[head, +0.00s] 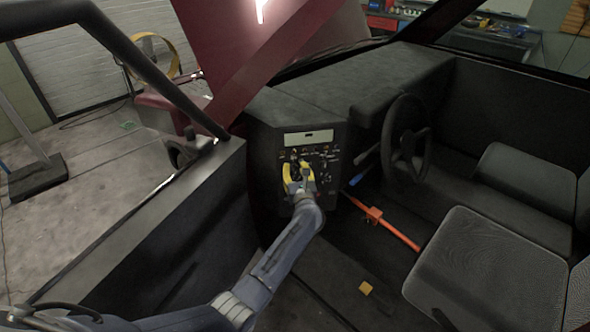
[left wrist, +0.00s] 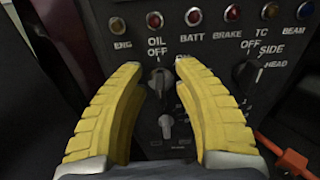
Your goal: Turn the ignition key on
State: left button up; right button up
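The dark instrument panel (head: 330,190) stands at the middle of the head view. My left gripper (head: 299,172) is at the panel's face, its yellow fingers spread open. In the left wrist view the gripper (left wrist: 166,82) has one finger on each side of a switch marked OFF (left wrist: 159,80) and a small grey key-like piece (left wrist: 166,124) below it. I see dark gaps between the fingers and these parts. I cannot tell for certain which part is the ignition key, or whether a finger touches the panel. My right gripper is not in view.
A light selector knob (left wrist: 246,76) sits right of the fingers, under a row of indicator lamps (left wrist: 193,16). An orange lever (head: 392,228), steering wheel (head: 407,140) and seat (head: 490,270) are to the right.

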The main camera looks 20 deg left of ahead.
pick_arm(q)
jog(key=shift+w+a, duration=0.1)
jog(key=shift+w, duration=0.05)
grip_shut()
dwell(0.6)
jog(key=m, duration=0.4)
jog(key=shift+w+d+m, duration=0.15)
jog(key=shift+d+m, duration=0.15)
jog(key=shift+m, duration=0.1)
jog(key=shift+w+d+f+m, duration=0.1)
jog(key=shift+m, duration=0.85)
jog(key=shift+d+f+m, duration=0.1)
jog(key=shift+m, duration=0.85)
